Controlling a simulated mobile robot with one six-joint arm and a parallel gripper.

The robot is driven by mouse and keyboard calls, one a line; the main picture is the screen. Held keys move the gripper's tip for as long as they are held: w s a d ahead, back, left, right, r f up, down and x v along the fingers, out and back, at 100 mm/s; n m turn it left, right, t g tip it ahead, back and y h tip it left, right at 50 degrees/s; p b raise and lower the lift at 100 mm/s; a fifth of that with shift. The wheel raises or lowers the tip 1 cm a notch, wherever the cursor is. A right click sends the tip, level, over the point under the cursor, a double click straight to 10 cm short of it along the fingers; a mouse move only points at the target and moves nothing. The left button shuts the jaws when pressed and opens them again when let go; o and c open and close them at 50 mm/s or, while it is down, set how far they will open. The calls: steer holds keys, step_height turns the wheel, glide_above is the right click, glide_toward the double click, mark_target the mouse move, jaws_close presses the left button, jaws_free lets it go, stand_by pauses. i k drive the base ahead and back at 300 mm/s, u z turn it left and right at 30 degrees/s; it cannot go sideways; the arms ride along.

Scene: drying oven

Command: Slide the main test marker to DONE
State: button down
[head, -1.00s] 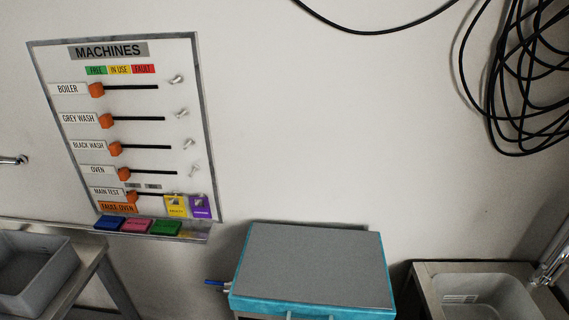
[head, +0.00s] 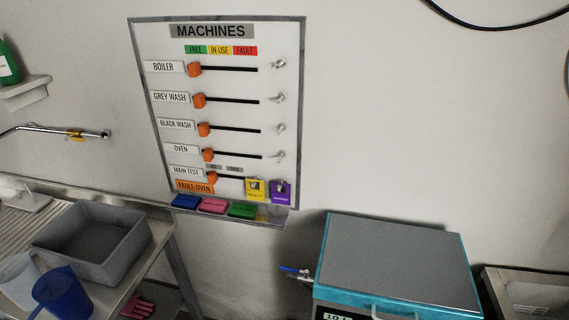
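The white MACHINES board (head: 235,130) hangs on the wall left of centre in the head view. It has several rows, each with an orange marker at the left of a black slot. The main test marker (head: 212,177) is in the lowest row, at the left end of its slot, right of the MAIN TEST label (head: 186,172). Two small grey labels sit above that slot, too small to read. My gripper is not in view.
A ledge under the board holds blue (head: 185,202), pink (head: 213,205) and green (head: 242,209) blocks. A teal box-shaped machine with a grey top (head: 395,258) stands at lower right. A sink bench with a grey basin (head: 92,241) and blue jug (head: 63,295) is at left.

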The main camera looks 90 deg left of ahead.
mark_target(212, 177)
steer(key=u, duration=0.5)
steer(key=k, duration=0.1)
steer(key=u, duration=3.35)
steer(key=k, duration=0.7)
steer(key=u, duration=0.2)
steer(key=i, duration=0.65)
steer(key=u, duration=0.2)
